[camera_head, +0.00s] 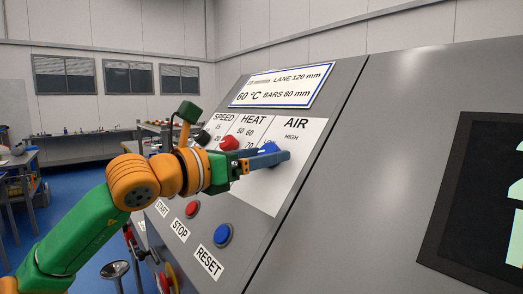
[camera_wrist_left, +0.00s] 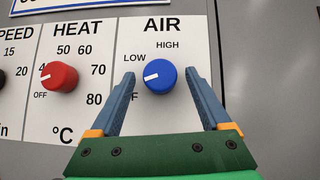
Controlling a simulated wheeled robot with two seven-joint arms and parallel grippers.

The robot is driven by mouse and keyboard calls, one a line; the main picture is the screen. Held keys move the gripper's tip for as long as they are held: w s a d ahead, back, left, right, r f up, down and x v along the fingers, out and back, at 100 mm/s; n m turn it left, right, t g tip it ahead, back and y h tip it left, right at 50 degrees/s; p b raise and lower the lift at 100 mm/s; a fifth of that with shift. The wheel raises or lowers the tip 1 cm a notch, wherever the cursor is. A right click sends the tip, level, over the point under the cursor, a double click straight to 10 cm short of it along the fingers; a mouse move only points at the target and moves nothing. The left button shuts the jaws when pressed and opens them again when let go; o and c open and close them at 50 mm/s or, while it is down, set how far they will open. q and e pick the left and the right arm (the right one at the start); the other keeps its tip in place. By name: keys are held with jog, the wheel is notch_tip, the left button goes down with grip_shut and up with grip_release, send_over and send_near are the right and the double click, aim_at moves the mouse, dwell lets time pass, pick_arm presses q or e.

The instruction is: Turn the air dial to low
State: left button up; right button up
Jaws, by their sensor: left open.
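The blue air dial (camera_wrist_left: 158,80) sits on the white AIR panel, with its white mark pointing left, between the LOW label (camera_wrist_left: 134,58) and the partly hidden OFF label. HIGH (camera_wrist_left: 167,45) is above it. My left gripper (camera_wrist_left: 160,75) is open, with one blue-grey finger on each side of the dial and a gap visible on both sides. In the head view the dial (camera_head: 268,147) is partly hidden behind my left gripper (camera_head: 270,158). My right gripper is not in view.
The red heat dial (camera_wrist_left: 59,76) is left of the air dial. Below on the sloped console are a red stop button (camera_head: 192,208) and a blue reset button (camera_head: 222,234). A dark screen (camera_head: 480,200) is at right.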

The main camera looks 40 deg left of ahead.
pick_arm(q)
jog(key=shift+s+r, duration=0.1)
jog(key=shift+s, duration=0.15)
jog(key=c, duration=0.5)
grip_shut()
